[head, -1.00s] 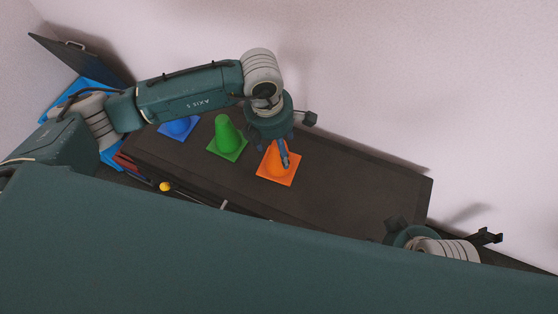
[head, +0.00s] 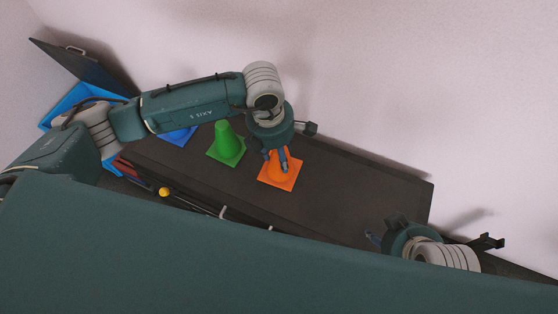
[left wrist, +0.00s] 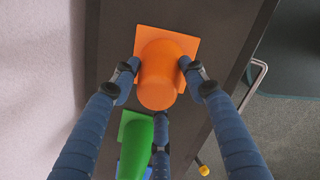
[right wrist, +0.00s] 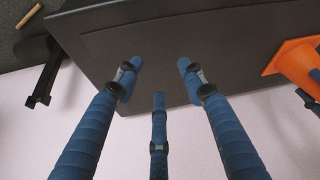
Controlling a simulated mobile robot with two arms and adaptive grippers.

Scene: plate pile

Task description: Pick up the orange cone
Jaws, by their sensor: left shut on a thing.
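The orange cone (head: 285,184) stands on the dark cabinet top, right of the green cone. My left gripper (head: 277,160) is over it from above. In the left wrist view, the blue fingers of my left gripper (left wrist: 160,80) are shut on the sides of the orange cone (left wrist: 161,84). In the head view the fingers and hand hide the cone's upper part. My right gripper (right wrist: 158,72) is open and empty over the cabinet's edge. The orange cone also shows at the right of the right wrist view (right wrist: 297,66).
The green cone (head: 226,145) stands close to the left of the orange one. The blue cone (head: 180,135) is partly hidden under my left arm. The cabinet top (head: 350,200) is clear to the right. A blue open bin (head: 76,98) is at the far left, and a wall is behind.

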